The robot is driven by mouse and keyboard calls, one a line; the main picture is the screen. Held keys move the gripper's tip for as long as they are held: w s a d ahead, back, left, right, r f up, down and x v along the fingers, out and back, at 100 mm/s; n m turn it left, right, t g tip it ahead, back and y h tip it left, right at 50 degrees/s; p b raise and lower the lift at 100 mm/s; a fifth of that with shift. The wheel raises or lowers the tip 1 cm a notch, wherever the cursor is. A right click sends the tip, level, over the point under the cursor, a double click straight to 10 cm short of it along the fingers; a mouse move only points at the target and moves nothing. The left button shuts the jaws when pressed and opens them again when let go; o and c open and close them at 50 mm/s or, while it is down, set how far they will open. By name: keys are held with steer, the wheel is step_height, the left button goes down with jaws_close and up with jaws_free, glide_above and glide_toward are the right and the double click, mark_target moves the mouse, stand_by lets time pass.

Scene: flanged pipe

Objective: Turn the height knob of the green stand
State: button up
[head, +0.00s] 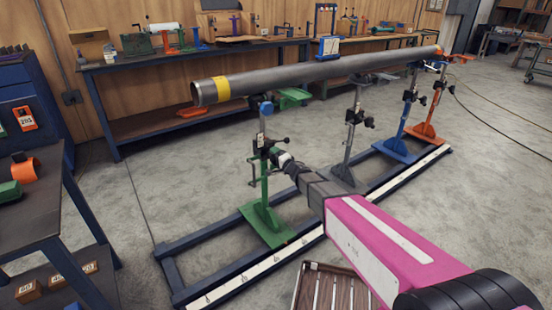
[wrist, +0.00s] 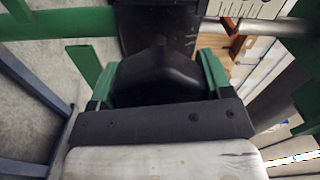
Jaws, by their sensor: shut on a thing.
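The green stand (head: 264,190) stands upright on the blue base frame, under the near end of the grey pipe (head: 315,72). My gripper (head: 283,160) reaches the upper part of this stand from the right. In the wrist view, a black knob (wrist: 157,75) sits between the two green-sided fingers of my gripper (wrist: 158,85), which are shut on it. Green parts of the stand (wrist: 60,27) show behind and to the left. In the head view, the gripped knob is mostly hidden by my gripper. Another small black knob shows just above my gripper.
A grey stand (head: 349,135), a blue stand (head: 402,125) and an orange stand (head: 428,115) hold the pipe further right. A slatted wooden crate (head: 325,290) lies on the floor near my arm. A workbench (head: 40,200) is at left. Floor left of the frame is clear.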

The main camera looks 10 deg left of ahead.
steer(key=o, duration=0.9)
steer(key=shift+d, duration=0.1)
steer(key=v, duration=1)
steer(key=shift+s+d, duration=0.25)
